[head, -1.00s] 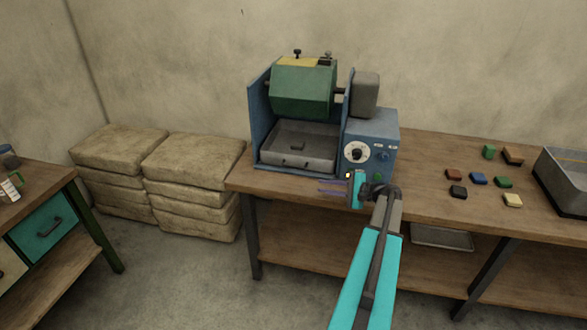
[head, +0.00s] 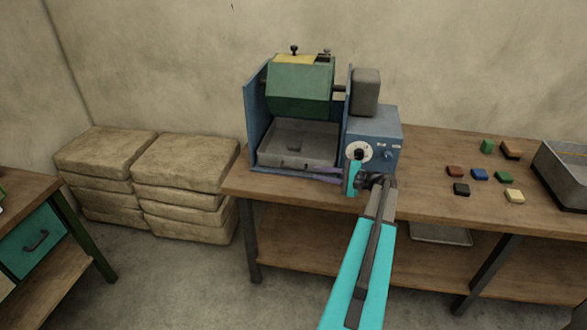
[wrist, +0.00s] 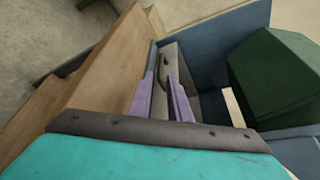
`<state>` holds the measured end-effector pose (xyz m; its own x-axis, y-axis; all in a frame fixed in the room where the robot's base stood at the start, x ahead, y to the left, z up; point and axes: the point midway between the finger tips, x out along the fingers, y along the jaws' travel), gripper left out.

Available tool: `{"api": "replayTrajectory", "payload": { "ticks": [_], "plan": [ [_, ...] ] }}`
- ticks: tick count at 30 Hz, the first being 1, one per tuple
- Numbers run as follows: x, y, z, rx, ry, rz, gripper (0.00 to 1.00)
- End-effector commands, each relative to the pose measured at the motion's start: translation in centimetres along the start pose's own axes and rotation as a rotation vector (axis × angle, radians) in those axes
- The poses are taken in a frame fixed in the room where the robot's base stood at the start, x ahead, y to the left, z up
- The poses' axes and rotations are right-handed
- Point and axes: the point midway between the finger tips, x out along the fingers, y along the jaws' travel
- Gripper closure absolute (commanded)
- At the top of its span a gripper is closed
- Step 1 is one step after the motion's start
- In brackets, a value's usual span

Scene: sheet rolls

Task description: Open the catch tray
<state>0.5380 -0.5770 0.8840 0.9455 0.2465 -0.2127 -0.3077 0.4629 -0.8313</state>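The catch tray (head: 325,158) is a shallow grey metal tray under the green drum (head: 300,88) of the blue machine (head: 377,125). It sits between the machine's side plates, and a small dark shape shows inside it. My gripper (head: 318,173) is low in front of the tray's front wall, its purple fingers pointing left along it. In the wrist view, the two fingers of my gripper (wrist: 163,75) are apart, beside the tray's grey front. A dark curved handle (wrist: 161,82) shows between them; I cannot tell whether either finger touches it.
The machine stands on a wooden bench (head: 425,185). A white dial (head: 350,148) is on its front, close to my wrist. Several coloured blocks (head: 480,174) and a grey bin (head: 560,170) are to the right. Stacked sacks (head: 185,165) stand left. The floor in front is clear.

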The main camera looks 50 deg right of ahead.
Motion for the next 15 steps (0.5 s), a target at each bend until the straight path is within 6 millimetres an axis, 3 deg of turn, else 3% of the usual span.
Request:
{"api": "replayTrajectory", "payload": {
  "ticks": [9,15],
  "plan": [
    [-1.25,-0.17,-0.82,0.004,0.016,-0.010,0.83],
    [-0.66,-0.33,-1.03,0.005,0.019,-0.012,0.83]
  ]
}}
